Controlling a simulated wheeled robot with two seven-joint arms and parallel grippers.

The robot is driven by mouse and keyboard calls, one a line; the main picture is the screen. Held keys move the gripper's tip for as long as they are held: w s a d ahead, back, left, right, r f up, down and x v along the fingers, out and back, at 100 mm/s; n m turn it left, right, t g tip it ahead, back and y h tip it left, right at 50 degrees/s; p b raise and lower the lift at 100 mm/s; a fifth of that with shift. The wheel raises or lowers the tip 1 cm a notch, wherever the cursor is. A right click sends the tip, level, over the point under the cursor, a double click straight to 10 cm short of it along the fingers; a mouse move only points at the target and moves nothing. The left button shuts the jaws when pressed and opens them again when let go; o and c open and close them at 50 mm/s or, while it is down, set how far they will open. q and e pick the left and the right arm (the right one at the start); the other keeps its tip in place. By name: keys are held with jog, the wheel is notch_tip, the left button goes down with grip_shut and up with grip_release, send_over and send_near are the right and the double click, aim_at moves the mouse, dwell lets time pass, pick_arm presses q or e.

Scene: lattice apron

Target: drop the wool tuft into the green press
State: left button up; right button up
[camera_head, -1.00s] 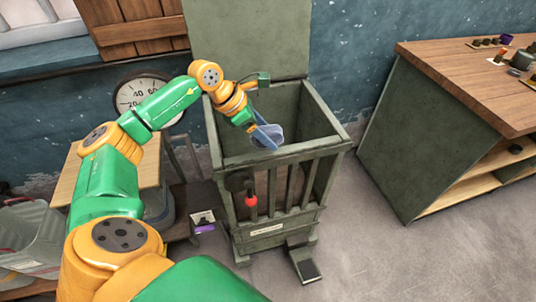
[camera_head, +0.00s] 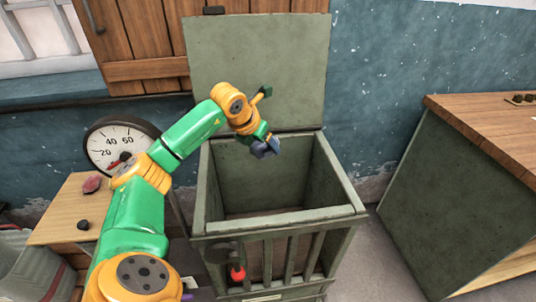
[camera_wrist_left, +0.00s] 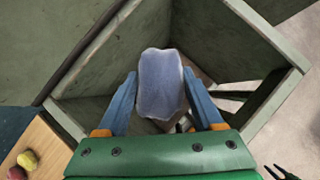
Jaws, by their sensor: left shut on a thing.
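The green press (camera_head: 285,217) is an open-topped slatted box with its lid (camera_head: 258,75) raised against the wall. In the left wrist view my left gripper (camera_wrist_left: 160,78) is shut on the wool tuft (camera_wrist_left: 160,84), a pale grey-blue pad between the blue fingers. The press walls (camera_wrist_left: 235,45) show around and below it. The tuft is hard to make out in the head view. My right gripper is not in view.
A wooden side table (camera_head: 58,208) with small lumps stands left of the press, and a round dial (camera_head: 118,140) is behind it. A wood-topped workbench (camera_head: 480,122) stands to the right. Clear floor lies between press and workbench.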

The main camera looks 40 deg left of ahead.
pick_arm(q)
jog(key=shift+w+f, duration=0.25)
jog(key=shift+f, duration=0.7)
jog(key=shift+w+a, duration=0.1)
jog(key=shift+w, duration=0.1)
jog(key=o, duration=1.3)
jog(key=shift+s+r, duration=0.25)
jog(key=shift+s, duration=0.05)
jog(key=shift+o, duration=0.2)
jog(key=shift+w, duration=0.1)
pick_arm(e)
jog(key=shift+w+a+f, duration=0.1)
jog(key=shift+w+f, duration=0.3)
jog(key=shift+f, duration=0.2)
pick_arm(q)
jog(key=b+v, duration=0.1)
jog(key=v, duration=0.6)
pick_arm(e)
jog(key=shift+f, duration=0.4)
